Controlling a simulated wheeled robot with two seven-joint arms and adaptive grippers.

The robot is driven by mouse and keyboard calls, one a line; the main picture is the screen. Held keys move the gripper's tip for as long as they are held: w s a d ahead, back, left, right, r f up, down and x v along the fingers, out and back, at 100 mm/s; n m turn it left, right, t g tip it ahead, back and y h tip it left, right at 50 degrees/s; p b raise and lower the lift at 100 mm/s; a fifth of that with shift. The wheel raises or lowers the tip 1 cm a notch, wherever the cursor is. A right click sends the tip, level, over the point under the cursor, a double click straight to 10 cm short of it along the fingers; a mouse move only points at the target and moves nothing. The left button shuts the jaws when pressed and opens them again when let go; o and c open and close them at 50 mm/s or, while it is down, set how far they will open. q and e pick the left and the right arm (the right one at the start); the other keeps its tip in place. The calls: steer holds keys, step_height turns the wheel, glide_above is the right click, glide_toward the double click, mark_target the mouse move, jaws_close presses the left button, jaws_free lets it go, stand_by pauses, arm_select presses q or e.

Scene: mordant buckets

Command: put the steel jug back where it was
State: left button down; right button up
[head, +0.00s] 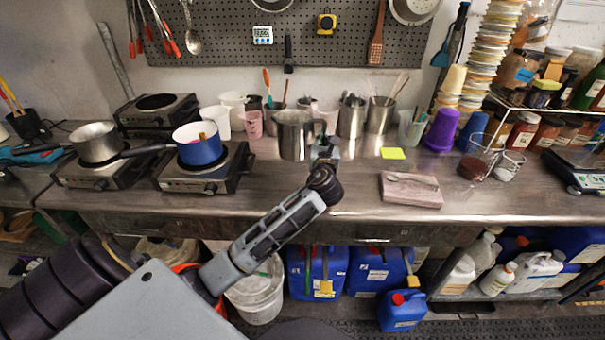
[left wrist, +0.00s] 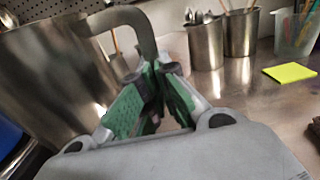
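The steel jug (head: 295,137) is upright over the middle of the steel bench, its handle to the right. In the head view its base looks at bench level; I cannot tell whether it touches. My left gripper (head: 326,148) is at the handle, on the jug's right side. In the left wrist view the jug (left wrist: 55,75) fills the left side. Its handle (left wrist: 143,30) runs down between the green-padded fingertips of my left gripper (left wrist: 153,72), which close in on it. The handle's lower part is hidden by the fingers. My right gripper is not in view.
A blue pot (head: 197,150) stands on a hotplate to the left, and a grey saucepan (head: 97,145) on another. Steel containers (head: 351,118) and a pink cup (head: 252,125) stand close behind the jug. A yellow note (head: 392,153) and a pinkish block (head: 411,191) lie right, with bare bench between.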

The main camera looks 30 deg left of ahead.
arm_select(q)
step_height(320, 180, down, 6)
steer(key=shift+b, duration=0.55)
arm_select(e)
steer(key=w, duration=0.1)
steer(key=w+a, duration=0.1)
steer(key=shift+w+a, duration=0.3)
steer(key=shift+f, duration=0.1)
